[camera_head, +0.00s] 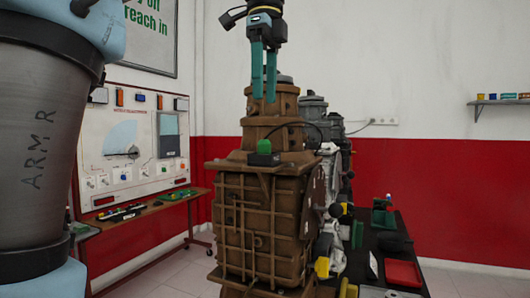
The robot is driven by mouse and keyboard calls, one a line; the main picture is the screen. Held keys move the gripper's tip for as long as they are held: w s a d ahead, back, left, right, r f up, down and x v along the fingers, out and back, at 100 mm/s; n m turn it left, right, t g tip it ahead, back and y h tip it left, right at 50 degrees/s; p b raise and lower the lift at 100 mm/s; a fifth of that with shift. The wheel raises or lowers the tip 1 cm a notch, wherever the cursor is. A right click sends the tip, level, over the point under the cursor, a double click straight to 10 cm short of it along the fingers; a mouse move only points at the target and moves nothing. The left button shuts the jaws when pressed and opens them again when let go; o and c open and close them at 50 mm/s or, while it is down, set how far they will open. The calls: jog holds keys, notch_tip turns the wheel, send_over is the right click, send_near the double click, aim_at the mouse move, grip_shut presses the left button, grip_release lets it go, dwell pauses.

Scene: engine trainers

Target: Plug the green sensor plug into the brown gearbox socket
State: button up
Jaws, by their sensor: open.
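The brown gearbox (258,215) stands upright in the middle of the head view. A small green plug (264,147) sits at a dark block on the front of its upper housing; whether it is seated in a socket there I cannot tell. My gripper (264,98) points down with two green fingers, open and with nothing visible between them. It is above the green plug and appears in front of the gearbox's narrow top. Whether the fingers touch the housing I cannot tell.
Behind the gearbox stand grey engine units (318,115). At right is a dark table (385,241) with a red tray (402,273). At left a white instrument board (135,150) stands on a wooden bench (150,213). A small shelf (500,102) is on the right wall.

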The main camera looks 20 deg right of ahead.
send_over(264, 150)
jog(key=f, duration=0.4)
jog(key=shift+w+d+f, duration=0.2)
jog(key=shift+w+f, duration=0.05)
jog(key=shift+w, duration=0.1)
jog(key=shift+w+f, duration=0.15)
jog(key=shift+f, duration=1.15)
jog(key=shift+w+f, duration=0.1)
jog(key=shift+f, duration=1.2)
jog(key=shift+c, duration=0.2)
grip_shut()
